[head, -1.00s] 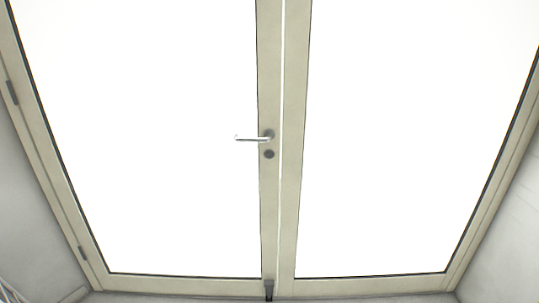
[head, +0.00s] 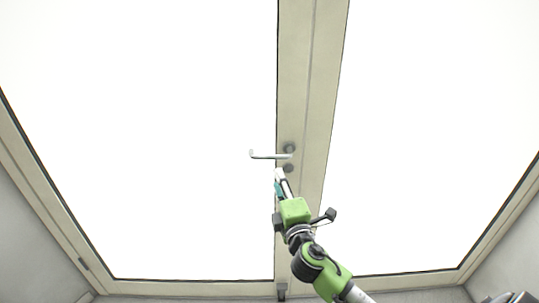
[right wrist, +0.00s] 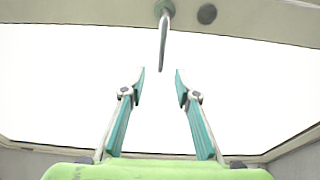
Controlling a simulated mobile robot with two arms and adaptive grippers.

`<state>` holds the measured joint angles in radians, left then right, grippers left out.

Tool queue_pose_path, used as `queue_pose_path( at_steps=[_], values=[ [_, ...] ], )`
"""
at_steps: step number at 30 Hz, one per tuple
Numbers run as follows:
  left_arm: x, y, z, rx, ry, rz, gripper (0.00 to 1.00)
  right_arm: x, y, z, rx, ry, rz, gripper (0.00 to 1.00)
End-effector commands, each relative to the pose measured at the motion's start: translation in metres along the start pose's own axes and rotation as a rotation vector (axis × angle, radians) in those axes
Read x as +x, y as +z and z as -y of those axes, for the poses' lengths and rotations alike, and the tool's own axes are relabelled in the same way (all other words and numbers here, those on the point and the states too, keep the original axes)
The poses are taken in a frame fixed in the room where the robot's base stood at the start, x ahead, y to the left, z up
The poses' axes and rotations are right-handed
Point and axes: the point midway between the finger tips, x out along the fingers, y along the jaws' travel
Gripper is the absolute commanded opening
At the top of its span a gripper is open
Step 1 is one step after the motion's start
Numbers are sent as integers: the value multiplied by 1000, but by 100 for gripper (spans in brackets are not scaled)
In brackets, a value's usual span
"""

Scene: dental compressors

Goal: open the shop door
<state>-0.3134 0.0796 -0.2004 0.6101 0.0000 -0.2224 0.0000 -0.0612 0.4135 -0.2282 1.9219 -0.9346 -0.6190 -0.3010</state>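The shop door is a double glass door with cream frames; its left leaf (head: 292,100) carries a silver lever handle (head: 268,156). The lever lies level, its free end pointing left. It also shows in the right wrist view (right wrist: 163,42), its free end reaching down toward the gap between the fingertips. My right gripper (head: 281,176) is just below the lever in the head view. In the right wrist view the gripper (right wrist: 160,74) is open and empty, with its teal-padded fingers apart. Both leaves look shut. My left gripper is not in view.
A round dark lock (head: 289,168) sits just below the handle's mount. A small dark fitting (head: 281,290) is at the bottom of the centre frame. Hinges (head: 83,263) show on the left frame. Grey walls flank the doorway, and the space before the door looks clear.

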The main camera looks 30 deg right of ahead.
Motion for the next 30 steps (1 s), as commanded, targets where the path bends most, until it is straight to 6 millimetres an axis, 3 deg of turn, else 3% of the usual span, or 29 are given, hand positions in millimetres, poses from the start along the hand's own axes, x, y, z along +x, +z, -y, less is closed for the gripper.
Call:
queue_pose_path(
  at_steps=[11, 18, 24, 30],
  values=[
    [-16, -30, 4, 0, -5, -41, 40, 65, 0, -1, 1, -1, 2, 29],
    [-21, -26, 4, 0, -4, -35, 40, 102, 0, 0, 3, -2, 0, 29],
    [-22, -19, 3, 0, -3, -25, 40, 120, 0, 1, 2, -3, 0, 29],
    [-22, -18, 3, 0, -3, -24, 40, 126, 0, 2, 3, -3, 0, 29]
  ],
)
